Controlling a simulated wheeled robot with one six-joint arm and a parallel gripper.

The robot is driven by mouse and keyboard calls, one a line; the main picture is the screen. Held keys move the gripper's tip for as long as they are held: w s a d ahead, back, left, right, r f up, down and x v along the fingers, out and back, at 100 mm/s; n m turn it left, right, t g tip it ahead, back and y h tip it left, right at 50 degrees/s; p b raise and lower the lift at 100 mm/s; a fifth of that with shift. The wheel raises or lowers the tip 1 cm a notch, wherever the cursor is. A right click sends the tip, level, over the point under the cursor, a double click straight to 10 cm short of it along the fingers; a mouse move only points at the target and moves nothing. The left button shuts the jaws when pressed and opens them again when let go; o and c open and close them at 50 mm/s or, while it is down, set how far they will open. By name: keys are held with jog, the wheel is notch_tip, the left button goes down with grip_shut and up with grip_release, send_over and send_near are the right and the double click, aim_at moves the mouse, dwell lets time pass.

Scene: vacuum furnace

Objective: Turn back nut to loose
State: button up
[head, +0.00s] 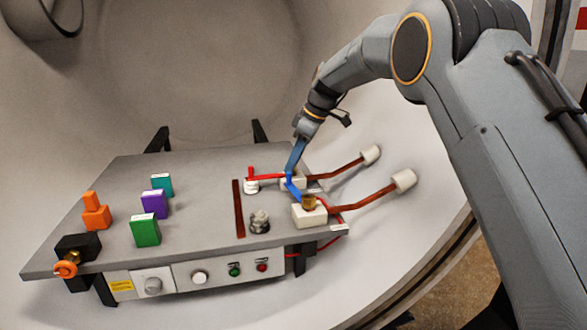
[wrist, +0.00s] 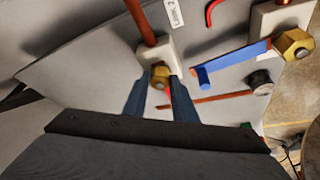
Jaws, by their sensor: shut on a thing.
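The back nut (wrist: 160,74) is brass and sits on a white block (wrist: 157,52) with a copper rod running out of it. In the wrist view my gripper (wrist: 161,84) has one finger on each side of this nut and is shut on it. In the head view my gripper (head: 291,170) reaches down to the back white block, and its fingers hide the back nut. The front nut (head: 309,201) is brass, on the front white block (head: 312,217); it also shows in the wrist view (wrist: 292,46). A blue strip (wrist: 232,60) runs to it.
The grey bench (head: 190,215) holds orange, green (head: 145,230), purple (head: 154,203) and teal blocks on its left. A brown strip (head: 238,208) and a metal knob (head: 260,221) stand near the terminals. Copper rods (head: 367,199) lead right to white cylinders in the chamber wall.

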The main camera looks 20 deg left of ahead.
jog(key=n, duration=0.2)
jog(key=n+g+b, duration=0.1)
jog(key=n, duration=0.1)
jog(key=n+g, duration=0.1)
jog(key=shift+w+n+h+b, duration=0.25)
jog(key=shift+n+h+b, duration=0.05)
jog(key=shift+n+b, duration=0.1)
dwell(0.4)
jog(key=o, duration=1)
jog(key=shift+o, duration=0.2)
jog(key=v, duration=0.7)
jog(key=shift+r, duration=0.4)
jog(key=shift+w, duration=0.1)
